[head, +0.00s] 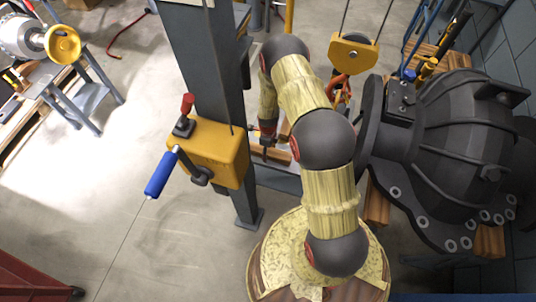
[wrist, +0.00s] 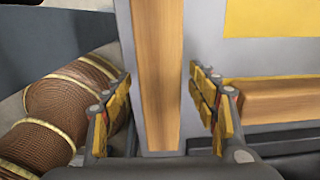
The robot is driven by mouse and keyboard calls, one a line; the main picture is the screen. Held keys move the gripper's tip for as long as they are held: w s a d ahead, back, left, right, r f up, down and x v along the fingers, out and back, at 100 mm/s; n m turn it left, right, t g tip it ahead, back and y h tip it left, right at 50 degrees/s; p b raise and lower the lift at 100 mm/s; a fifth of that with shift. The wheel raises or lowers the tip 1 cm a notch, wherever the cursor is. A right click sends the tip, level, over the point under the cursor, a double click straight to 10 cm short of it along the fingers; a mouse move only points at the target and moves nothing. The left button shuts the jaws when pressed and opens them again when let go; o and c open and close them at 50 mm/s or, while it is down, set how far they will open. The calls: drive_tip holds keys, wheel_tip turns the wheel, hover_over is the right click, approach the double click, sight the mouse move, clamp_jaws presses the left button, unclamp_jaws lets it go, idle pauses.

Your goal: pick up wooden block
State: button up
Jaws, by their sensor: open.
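A long light-brown wooden block (wrist: 160,60) runs up the middle of the wrist view, over a grey surface. My gripper (wrist: 160,88) is open, with one yellow-padded finger on each side of the block. A narrow gap shows on both sides, and I cannot tell how far the fingertips are above or below the block's top. A second wooden block (wrist: 275,98) lies to the right, beyond the right finger. In the head view my gripper (head: 267,142) points down by wooden pieces (head: 272,154) beside the grey post; my arm partly hides them.
A grey post (head: 205,75) with a yellow winch box (head: 208,153) and blue-handled crank (head: 161,175) stands close left of my gripper. A yellow hoist block (head: 353,53) hangs at right. A large dark casing (head: 455,140) fills the right side. Open floor lies at left.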

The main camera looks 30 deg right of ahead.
drive_tip(key=c, duration=0.3)
drive_tip(key=c, duration=1.2)
drive_tip(key=shift+c, duration=0.2)
